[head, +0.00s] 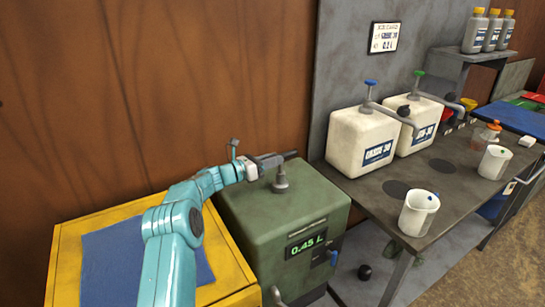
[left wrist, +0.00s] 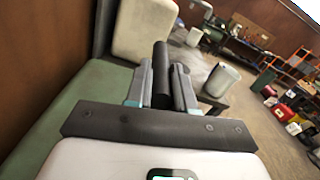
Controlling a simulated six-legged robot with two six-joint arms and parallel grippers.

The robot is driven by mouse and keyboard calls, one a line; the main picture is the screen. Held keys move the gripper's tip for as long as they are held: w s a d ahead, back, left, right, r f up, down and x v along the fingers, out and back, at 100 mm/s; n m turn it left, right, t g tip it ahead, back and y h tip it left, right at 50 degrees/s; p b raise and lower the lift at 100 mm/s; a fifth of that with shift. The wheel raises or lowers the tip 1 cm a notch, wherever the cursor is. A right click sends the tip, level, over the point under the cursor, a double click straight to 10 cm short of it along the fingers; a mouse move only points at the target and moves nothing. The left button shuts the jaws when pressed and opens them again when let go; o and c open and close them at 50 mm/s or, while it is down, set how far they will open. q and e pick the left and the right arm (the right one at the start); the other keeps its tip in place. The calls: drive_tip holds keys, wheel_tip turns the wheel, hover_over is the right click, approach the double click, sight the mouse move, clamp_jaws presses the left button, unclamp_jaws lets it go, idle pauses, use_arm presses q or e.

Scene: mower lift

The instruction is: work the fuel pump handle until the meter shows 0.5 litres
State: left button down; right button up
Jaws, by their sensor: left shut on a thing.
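The fuel pump is a green cabinet (head: 270,222) with a grey post on top. Its meter (head: 306,244) reads 0.45 L in green digits. The dark pump handle (head: 291,155) sticks out to the right above the post. My left gripper (head: 262,165) is shut on the handle above the cabinet top. In the left wrist view the black handle (left wrist: 161,75) lies between the two fingers of the left gripper (left wrist: 161,88). The right gripper is in neither view.
A yellow cabinet (head: 70,250) with a blue cloth (head: 115,262) stands left of the pump. A grey bench (head: 445,195) to the right carries two white canisters (head: 362,140) with pump tops and white jugs (head: 418,212). A wooden wall (head: 150,90) rises behind.

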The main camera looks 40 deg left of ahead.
use_arm(q)
wheel_tip(320, 180, down, 2)
drive_tip(key=shift+f, duration=0.25)
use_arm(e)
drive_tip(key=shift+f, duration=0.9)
use_arm(q)
drive_tip(key=c, duration=1)
unclamp_jaws()
drive_tip(key=shift+s, duration=0.1)
drive_tip(key=shift+o, duration=0.2)
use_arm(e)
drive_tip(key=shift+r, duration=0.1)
use_arm(q)
drive_tip(key=shift+r, duration=0.1)
drive_tip(key=b+v, duration=0.3)
drive_tip(key=v, duration=1.3)
drive_tip(key=shift+s, duration=0.15)
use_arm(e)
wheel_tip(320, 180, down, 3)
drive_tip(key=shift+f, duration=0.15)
